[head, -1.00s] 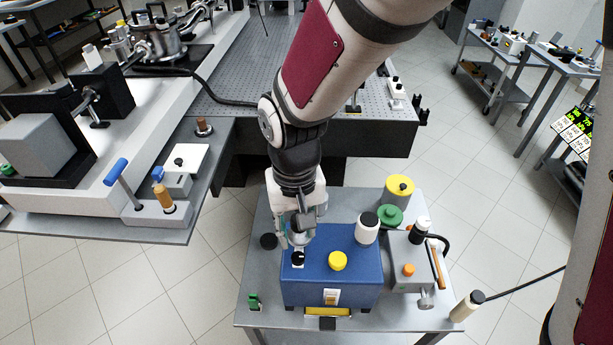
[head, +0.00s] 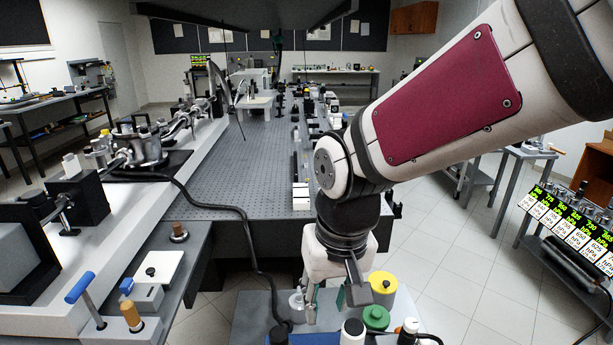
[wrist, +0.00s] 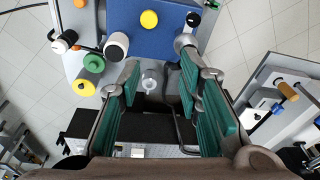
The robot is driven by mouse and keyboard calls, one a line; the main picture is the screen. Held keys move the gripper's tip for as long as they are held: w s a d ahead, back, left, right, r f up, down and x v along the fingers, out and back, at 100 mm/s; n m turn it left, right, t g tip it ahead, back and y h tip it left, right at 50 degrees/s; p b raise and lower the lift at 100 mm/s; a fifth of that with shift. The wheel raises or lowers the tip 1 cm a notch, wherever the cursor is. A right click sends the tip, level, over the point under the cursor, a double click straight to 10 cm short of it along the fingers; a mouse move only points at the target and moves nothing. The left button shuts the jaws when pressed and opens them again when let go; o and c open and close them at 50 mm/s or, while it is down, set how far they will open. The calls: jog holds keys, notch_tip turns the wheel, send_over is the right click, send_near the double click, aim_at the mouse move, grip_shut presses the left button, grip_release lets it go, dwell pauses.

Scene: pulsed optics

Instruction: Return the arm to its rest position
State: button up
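My arm reaches in from the upper right of the head view, bent at the elbow and pointing down. My gripper (head: 325,298) hangs over the grey cart, left of a yellow-topped cylinder (head: 382,286). In the wrist view my gripper (wrist: 158,88) shows green-padded fingers standing apart, with a gap between them. I see nothing held. A small pale cylinder (wrist: 150,79) shows through the gap; its distance is unclear. The blue box (wrist: 180,30) with a yellow knob (wrist: 149,19) lies beyond the fingertips. In the head view the box is mostly cut off below.
A green disc part (head: 376,318) and a white cylinder with a dark cap (head: 352,330) stand on the cart near my gripper. The perforated optical table (head: 225,180) lies behind, a side bench with a blue-handled tool (head: 82,285) at left.

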jog(key=s+d+r+m+t, duration=0.1)
jog(key=s+d+r, duration=0.3)
jog(key=d, duration=0.4)
jog(key=s+d+r+m+t, duration=0.1)
jog(key=s+d+r+t, duration=0.2)
jog(key=s+d+r, duration=0.2)
jog(key=d+r, duration=0.1)
jog(key=d, duration=0.2)
jog(key=shift+r+m+h, duration=0.15)
jog(key=shift+m+h, duration=0.15)
jog(key=shift+h, duration=0.1)
jog(key=shift+d, duration=0.1)
dwell(0.3)
